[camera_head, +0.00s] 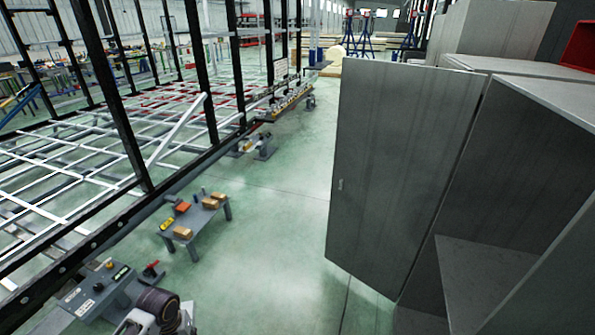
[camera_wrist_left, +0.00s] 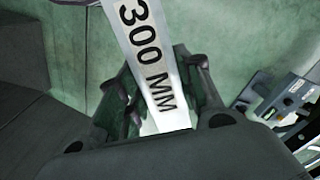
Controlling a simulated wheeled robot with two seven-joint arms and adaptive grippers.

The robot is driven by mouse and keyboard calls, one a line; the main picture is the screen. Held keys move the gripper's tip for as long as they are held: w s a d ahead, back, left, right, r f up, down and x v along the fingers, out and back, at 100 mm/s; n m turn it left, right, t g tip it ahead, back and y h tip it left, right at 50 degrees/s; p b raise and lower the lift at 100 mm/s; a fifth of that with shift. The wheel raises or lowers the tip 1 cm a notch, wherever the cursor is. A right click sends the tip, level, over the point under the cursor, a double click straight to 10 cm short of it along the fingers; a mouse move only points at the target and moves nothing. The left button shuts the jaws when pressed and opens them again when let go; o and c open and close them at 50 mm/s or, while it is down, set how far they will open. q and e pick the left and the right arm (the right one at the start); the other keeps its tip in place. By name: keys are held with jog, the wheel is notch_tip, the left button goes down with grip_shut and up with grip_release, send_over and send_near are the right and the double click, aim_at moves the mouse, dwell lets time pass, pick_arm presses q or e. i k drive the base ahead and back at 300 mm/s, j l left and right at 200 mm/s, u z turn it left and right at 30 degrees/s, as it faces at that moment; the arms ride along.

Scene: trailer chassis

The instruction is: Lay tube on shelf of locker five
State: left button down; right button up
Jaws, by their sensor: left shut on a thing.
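A pale, flat-faced tube (camera_wrist_left: 152,62) marked "300 MM" runs from the top of the left wrist view down between the fingers. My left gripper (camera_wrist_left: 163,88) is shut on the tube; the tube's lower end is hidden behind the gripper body. In the head view a grey locker stands open at the right, its door (camera_head: 400,165) swung out toward the aisle. A grey shelf (camera_head: 485,272) shows inside it, with its bare top in view. No locker number is readable. The tube is not clearly visible in the head view. My right gripper is not in view.
A black trailer frame (camera_head: 115,105) with a white lattice floor fills the left. A low grey bench (camera_head: 205,222) holds small boxes. A grey unit (camera_head: 100,287) with knobs stands at lower left. Green floor (camera_head: 270,240) between bench and locker door is clear.

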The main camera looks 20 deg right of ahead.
aim_at(475, 291)
jog(key=i+z, duration=0.1)
jog(key=z, duration=0.35)
jog(key=i+j+z, duration=0.1)
jog(key=z, duration=0.3)
jog(key=i+j+z, duration=0.1)
jog(key=z, duration=0.35)
jog(key=j+z, duration=0.25)
jog(key=z, duration=0.15)
jog(key=j+z, duration=0.2)
jog(key=z, duration=0.25)
jog(key=i+j+z, duration=0.1)
jog(key=j+z, duration=0.4)
jog(key=z, duration=0.2)
jog(key=j+z, duration=0.55)
jog(key=j, duration=0.15)
